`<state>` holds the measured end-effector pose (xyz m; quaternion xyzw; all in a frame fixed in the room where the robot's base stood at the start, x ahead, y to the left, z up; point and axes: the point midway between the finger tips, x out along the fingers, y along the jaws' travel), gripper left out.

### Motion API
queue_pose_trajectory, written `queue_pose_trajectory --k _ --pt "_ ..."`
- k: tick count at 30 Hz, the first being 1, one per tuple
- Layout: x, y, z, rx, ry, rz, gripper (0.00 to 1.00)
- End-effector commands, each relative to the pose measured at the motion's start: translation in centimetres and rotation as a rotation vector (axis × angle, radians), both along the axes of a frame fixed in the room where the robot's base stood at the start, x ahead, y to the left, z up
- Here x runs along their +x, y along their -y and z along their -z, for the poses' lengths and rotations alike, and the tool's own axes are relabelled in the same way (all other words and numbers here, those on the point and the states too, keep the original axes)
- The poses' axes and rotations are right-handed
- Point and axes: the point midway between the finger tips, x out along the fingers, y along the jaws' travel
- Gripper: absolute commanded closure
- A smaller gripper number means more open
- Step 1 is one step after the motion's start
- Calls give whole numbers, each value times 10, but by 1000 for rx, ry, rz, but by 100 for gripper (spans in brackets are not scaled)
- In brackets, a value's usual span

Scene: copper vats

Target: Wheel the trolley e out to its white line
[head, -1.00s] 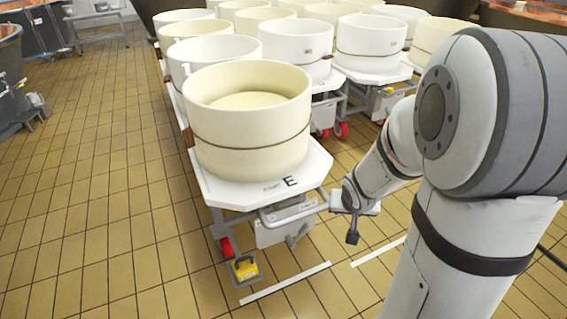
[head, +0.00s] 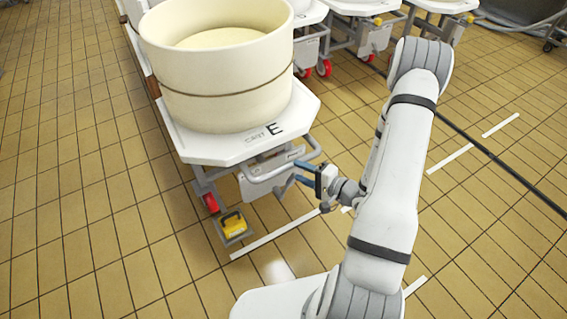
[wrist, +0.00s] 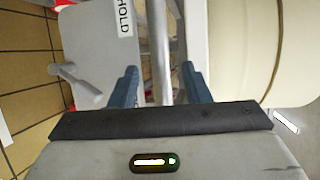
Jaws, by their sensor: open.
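Trolley E (head: 228,148) has a white top marked E and bears a cream round tub (head: 235,85). A grey handle bar (head: 262,176) juts from its front end. My gripper (head: 299,172) is open at the right part of this handle. In the wrist view the bar (wrist: 160,45) runs between the two blue fingers of my gripper (wrist: 161,85), with gaps on both sides. A grey panel with a HOLD label (wrist: 125,17) and a small lever (wrist: 75,82) shows beside it. A white floor line (head: 275,236) lies just in front of the trolley.
A yellow pedal (head: 234,224) sits low at the trolley's front left, near a red wheel (head: 211,202). Other trolleys (head: 360,8) stand behind and to the right. A black cable (head: 500,160) crosses the floor at right. The tiled floor at left is clear.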

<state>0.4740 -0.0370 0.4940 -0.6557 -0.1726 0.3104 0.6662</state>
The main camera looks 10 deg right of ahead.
Motion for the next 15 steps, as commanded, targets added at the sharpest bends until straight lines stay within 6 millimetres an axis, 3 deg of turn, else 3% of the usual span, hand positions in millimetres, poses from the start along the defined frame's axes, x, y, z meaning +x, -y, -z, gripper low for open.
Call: queue_pose_trajectory --k 15 --pt "49 -43 13 -7 1 -3 57"
